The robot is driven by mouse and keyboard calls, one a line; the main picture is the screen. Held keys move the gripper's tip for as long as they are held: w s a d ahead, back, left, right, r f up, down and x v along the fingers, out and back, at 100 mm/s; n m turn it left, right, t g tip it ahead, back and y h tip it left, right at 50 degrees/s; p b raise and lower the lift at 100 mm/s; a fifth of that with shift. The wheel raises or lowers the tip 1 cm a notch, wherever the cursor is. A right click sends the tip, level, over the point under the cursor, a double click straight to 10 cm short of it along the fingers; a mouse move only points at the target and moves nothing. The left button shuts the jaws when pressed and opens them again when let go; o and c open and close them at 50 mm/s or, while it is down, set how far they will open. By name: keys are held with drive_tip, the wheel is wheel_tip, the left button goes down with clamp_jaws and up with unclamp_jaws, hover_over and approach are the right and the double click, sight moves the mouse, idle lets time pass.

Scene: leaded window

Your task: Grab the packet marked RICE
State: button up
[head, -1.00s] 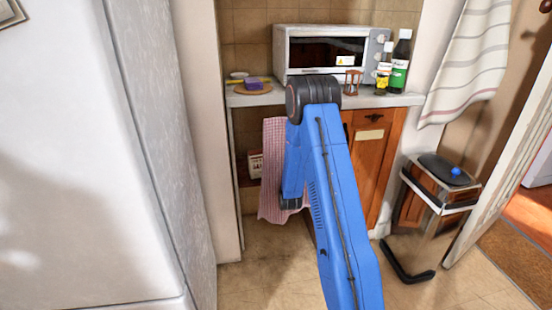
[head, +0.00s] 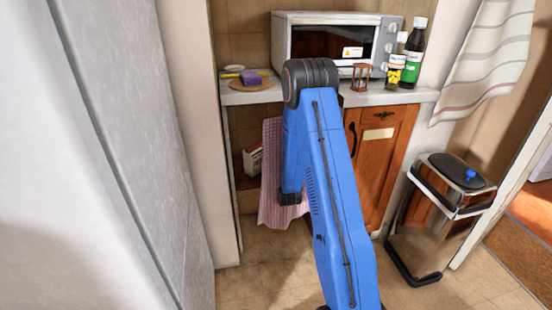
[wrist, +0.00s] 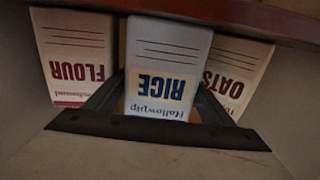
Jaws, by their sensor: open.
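In the wrist view three pale packets stand in a row with their lettering upside down. The packet marked RICE (wrist: 165,65), in blue, is in the middle. The FLOUR packet (wrist: 72,50), in red, is at the left, and the OATS packet (wrist: 238,72), in brown, is at the right. My gripper (wrist: 160,102) is open, with a dark finger on either side of the RICE packet's lettered end. I cannot tell whether either finger touches it. In the head view the gripper is hidden by the towel and my arm.
A checked towel (head: 270,190) hangs at the niche under the counter (head: 252,97). A pale packet (head: 252,161) shows on the shelf beside it; its lettering is unreadable there. A wooden cupboard door (head: 378,155) is right of my arm, and a bin (head: 435,220) stands further right.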

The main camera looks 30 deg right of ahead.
drive_tip(key=c, duration=1.6)
drive_tip(key=shift+r, duration=0.1)
